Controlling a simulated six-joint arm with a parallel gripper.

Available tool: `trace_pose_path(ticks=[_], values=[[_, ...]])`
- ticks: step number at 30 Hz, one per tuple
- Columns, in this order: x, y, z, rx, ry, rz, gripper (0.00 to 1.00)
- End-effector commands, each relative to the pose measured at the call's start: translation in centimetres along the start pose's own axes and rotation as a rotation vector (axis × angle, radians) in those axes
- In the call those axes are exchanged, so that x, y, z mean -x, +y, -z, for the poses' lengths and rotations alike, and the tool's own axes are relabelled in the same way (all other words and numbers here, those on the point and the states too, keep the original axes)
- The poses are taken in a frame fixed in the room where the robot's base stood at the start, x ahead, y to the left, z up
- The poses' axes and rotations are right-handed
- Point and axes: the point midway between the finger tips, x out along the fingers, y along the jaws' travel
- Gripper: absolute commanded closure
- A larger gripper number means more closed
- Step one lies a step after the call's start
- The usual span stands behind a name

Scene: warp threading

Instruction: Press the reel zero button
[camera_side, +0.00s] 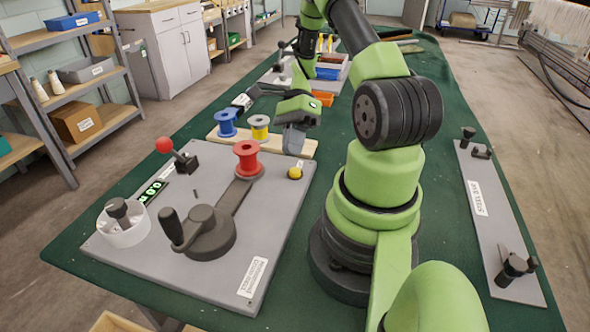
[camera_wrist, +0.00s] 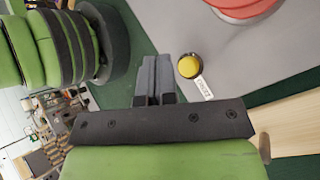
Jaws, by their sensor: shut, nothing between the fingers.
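The yellow button (camera_side: 295,173) sits near the right edge of the grey winding board (camera_side: 262,215), beside the red reel (camera_side: 247,158). In the wrist view the button (camera_wrist: 189,67) is just right of my fingers, with a small white label (camera_wrist: 203,88) below it. My gripper (camera_side: 294,150) is shut and empty, above the board's far right corner. In the wrist view its fingertips (camera_wrist: 157,62) point towards the button's left side and appear apart from it. The red reel's rim (camera_wrist: 240,8) shows at the top of the wrist view.
A wooden strip (camera_side: 300,146) with a blue spool (camera_side: 227,123) and a yellow spool (camera_side: 259,127) stands behind the board. A hand crank (camera_side: 205,232), a red-knobbed lever (camera_side: 178,154) and a small display (camera_side: 153,191) are on the board. A steel bar plate (camera_side: 492,222) lies right.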

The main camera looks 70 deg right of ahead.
Motion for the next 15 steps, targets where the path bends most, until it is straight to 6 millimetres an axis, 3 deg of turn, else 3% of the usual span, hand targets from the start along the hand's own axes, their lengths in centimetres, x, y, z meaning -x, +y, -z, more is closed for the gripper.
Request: trace_pose_path(ticks=[7, 15], values=[[1.6, 1.1, -1.2, 0.001, 0.001, 0.001, 1.0], [1.9, 1.4, -1.4, 0.0, 0.0, 0.0, 1.0]])
